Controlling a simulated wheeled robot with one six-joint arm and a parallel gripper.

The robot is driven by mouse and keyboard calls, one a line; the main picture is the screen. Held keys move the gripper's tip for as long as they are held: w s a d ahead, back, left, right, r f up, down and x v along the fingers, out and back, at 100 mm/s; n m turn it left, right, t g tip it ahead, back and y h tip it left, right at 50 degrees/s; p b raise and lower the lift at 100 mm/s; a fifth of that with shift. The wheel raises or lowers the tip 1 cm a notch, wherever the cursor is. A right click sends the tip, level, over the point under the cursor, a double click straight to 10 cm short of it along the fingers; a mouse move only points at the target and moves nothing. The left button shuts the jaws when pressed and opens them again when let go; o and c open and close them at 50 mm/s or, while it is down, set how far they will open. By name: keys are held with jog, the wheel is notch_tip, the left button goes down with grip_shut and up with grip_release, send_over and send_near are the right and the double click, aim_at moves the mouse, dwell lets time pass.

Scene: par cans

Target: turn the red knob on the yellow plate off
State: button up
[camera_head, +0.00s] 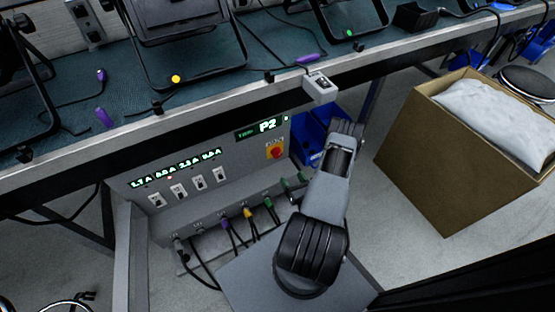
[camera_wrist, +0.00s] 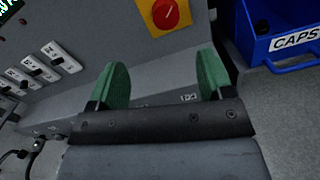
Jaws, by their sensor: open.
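The red knob (camera_head: 276,152) sits on a square yellow plate (camera_head: 269,157) at the right end of the grey panel, below the green "P2" display. In the wrist view the red knob (camera_wrist: 164,14) is at the top edge, on the yellow plate (camera_wrist: 182,17), partly cut off by the frame. My gripper (camera_head: 294,182) is just below the knob in the head view. In the wrist view my gripper (camera_wrist: 163,80) has its two green fingers wide apart with nothing between them. The fingers are apart from the knob. The knob's exact setting is too small to tell.
White rocker switches (camera_head: 178,190) line the panel under green ammeter readouts (camera_head: 178,168). Cables plug in below. The bench (camera_head: 130,140) overhangs the panel, with a small grey switch box (camera_head: 320,86) on its edge. A blue bin (camera_wrist: 285,40) stands right of the panel.

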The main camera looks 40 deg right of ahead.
aim_at(278, 155)
jog(key=w+d+b, duration=0.1)
jog(key=w, duration=0.3)
jog(key=w+d+b, duration=0.1)
jog(key=w, duration=0.3)
jog(key=w+f+b, duration=0.1)
jog(key=w, duration=0.4)
jog(key=shift+d, duration=0.4)
jog(key=c, duration=0.9)
jog(key=shift+h, duration=0.3)
jog(key=shift+c, duration=0.2)
